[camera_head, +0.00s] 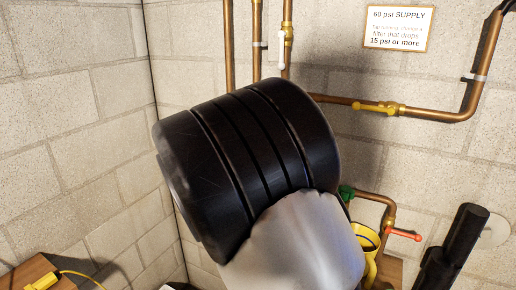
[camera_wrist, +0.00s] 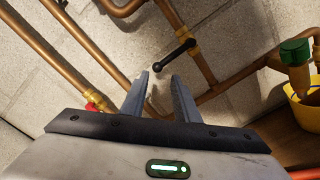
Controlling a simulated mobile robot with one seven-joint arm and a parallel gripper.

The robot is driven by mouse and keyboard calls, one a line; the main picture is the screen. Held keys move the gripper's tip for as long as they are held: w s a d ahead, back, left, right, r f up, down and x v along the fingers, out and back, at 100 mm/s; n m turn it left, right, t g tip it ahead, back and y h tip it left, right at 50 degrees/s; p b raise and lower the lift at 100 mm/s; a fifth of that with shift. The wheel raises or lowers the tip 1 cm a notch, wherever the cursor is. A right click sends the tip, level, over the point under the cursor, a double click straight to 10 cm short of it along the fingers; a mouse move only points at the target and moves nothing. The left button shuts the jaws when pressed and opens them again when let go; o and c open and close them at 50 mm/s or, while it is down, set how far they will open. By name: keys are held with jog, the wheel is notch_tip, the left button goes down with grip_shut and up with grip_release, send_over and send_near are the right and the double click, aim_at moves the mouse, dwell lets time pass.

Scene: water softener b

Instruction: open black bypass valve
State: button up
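The black valve handle (camera_wrist: 174,55) shows in the wrist view as a short black lever with a rounded end. It joins a brass valve body (camera_wrist: 195,52) on a copper pipe. My gripper (camera_wrist: 161,76) is open, with its two fingers apart and nothing seen between them but wall. The lever's rounded end lies just beyond the fingertips in the picture; I cannot tell whether they touch. In the head view I cannot make out the black valve or my gripper; my arm covers the middle.
Copper pipes (camera_wrist: 75,62) run along the block wall near my fingers. A red handle (camera_wrist: 94,107) is left of them. A green cap (camera_wrist: 295,52) and yellow bucket (camera_wrist: 307,112) are at right. The head view shows a yellow valve (camera_head: 378,107) and an orange-red lever (camera_head: 403,234).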

jog(key=p+x, duration=0.2)
jog(key=x, duration=0.5)
jog(key=shift+w+a+r, duration=0.15)
jog(key=shift+w+r, duration=0.1)
jog(key=shift+w, duration=0.05)
jog(key=shift+w+f, duration=0.15)
jog(key=shift+w, duration=0.15)
jog(key=shift+c, duration=0.8)
jog(key=c, duration=0.3)
